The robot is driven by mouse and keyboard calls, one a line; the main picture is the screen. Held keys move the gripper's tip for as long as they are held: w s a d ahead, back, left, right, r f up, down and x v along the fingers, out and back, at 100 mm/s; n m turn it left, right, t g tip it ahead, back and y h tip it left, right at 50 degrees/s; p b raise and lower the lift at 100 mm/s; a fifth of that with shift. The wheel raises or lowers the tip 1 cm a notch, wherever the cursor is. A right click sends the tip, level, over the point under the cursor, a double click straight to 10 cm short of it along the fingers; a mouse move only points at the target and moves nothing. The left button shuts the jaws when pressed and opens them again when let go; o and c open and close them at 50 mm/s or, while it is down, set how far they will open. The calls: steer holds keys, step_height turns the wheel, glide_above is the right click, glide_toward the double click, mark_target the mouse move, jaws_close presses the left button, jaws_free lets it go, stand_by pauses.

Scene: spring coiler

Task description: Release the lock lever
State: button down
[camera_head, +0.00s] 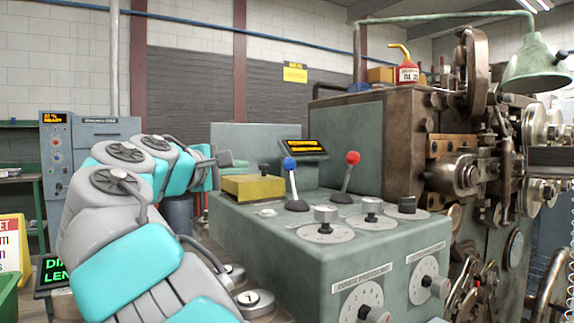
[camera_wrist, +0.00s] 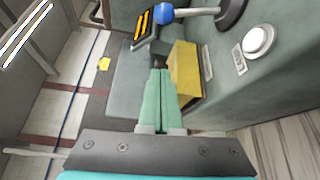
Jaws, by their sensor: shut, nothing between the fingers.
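Two levers stand on top of the green console (camera_head: 330,275): one with a blue knob (camera_head: 289,163) and one with a red knob (camera_head: 352,158). No readable label shows which is the lock lever. The blue knob also shows in the wrist view (camera_wrist: 163,14). A yellow block (camera_head: 253,188) sits at the console's left end, with a small dark knob (camera_head: 264,169) at it. My gripper (camera_head: 234,162) is shut and empty, left of the blue lever and close to the yellow block. In the wrist view its green fingers (camera_wrist: 159,74) lie together beside the yellow block (camera_wrist: 186,72).
Dials (camera_head: 324,232) and a small lit display (camera_head: 304,147) are on the console. Its white button (camera_wrist: 259,40) shows in the wrist view. The coiling machine (camera_head: 460,170) stands at the right, with a green lamp (camera_head: 535,65) above. A blue-grey cabinet (camera_head: 100,135) is at the back left.

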mark_target(292, 176)
stand_by(0.3)
steer(key=x, duration=0.9)
steer(key=shift+w+f, duration=0.15)
steer(key=shift+w, duration=0.05)
steer(key=shift+w+d+f+b, duration=0.15)
steer(key=shift+w+d+b, duration=0.1)
steer(key=shift+b, duration=0.15)
steer(key=shift+s+d+r+b, duration=0.25)
steer(key=shift+s+d+b, duration=0.35)
steer(key=shift+s+b, duration=0.25)
steer(key=shift+s+d+r+b, duration=0.25)
steer(key=shift+s+d+b, duration=0.3)
steer(key=shift+s+d, duration=0.1)
